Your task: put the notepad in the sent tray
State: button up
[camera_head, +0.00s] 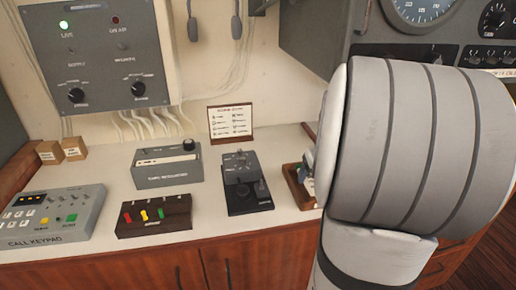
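No notepad can be made out in this view. A small brown wooden tray (291,180) sits on the counter at the right, largely hidden behind my arm. Some whitish and bluish things show at its right side, too covered to identify. No "sent" label can be read on it. My own large grey and white arm link fills the right of the view. My gripper cannot be seen; the arm hides that area.
A grey panel (98,55) hangs above.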

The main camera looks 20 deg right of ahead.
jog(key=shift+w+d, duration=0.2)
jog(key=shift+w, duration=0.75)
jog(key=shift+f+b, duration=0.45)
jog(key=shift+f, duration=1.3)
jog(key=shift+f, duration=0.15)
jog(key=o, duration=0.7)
